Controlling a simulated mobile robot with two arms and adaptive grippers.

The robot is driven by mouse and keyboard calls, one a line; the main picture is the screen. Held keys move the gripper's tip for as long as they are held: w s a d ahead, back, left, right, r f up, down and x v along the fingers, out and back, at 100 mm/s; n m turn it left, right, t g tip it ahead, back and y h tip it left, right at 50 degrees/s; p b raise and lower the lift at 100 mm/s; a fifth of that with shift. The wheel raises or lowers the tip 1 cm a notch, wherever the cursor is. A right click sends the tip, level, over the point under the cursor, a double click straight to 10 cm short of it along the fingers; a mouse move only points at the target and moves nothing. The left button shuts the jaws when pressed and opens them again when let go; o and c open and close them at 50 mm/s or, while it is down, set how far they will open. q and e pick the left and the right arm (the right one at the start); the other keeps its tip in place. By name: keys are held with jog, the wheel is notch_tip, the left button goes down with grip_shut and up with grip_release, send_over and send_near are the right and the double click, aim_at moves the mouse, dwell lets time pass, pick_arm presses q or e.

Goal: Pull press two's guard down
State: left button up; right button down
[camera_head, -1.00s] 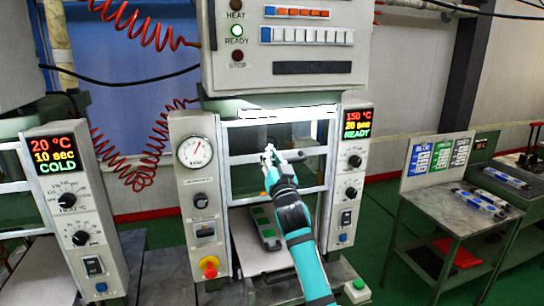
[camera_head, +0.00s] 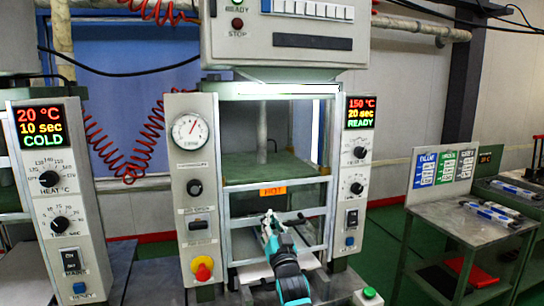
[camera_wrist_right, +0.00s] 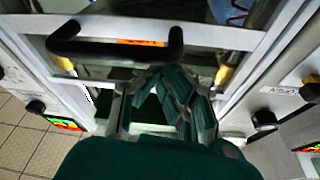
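Press two stands in the middle of the head view, with a lit READY display (camera_head: 361,112). Its guard, a pale metal frame (camera_head: 283,187) with crossbars, sits low across the press front, and the upper opening is clear. The guard's black bar handle (camera_wrist_right: 118,44) shows in the right wrist view, just beyond my right fingertips. My right gripper (camera_head: 269,219) is at the guard's front by the handle; it also shows in the right wrist view (camera_wrist_right: 165,76). Its fingers look drawn together, with nothing visible between them. Exact contact with the handle is unclear. My left gripper is out of view.
An orange HOT label (camera_head: 272,191) is on the press. A red emergency button (camera_head: 202,270) and a green button (camera_head: 370,292) flank the front. Another press, marked COLD (camera_head: 42,127), stands left. A side table (camera_head: 455,225) with several syringe-like items stands right.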

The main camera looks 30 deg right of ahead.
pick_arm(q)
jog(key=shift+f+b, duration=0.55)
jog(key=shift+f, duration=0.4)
pick_arm(e)
notch_tip(320, 180, down, 3)
jog(key=shift+f, duration=0.3)
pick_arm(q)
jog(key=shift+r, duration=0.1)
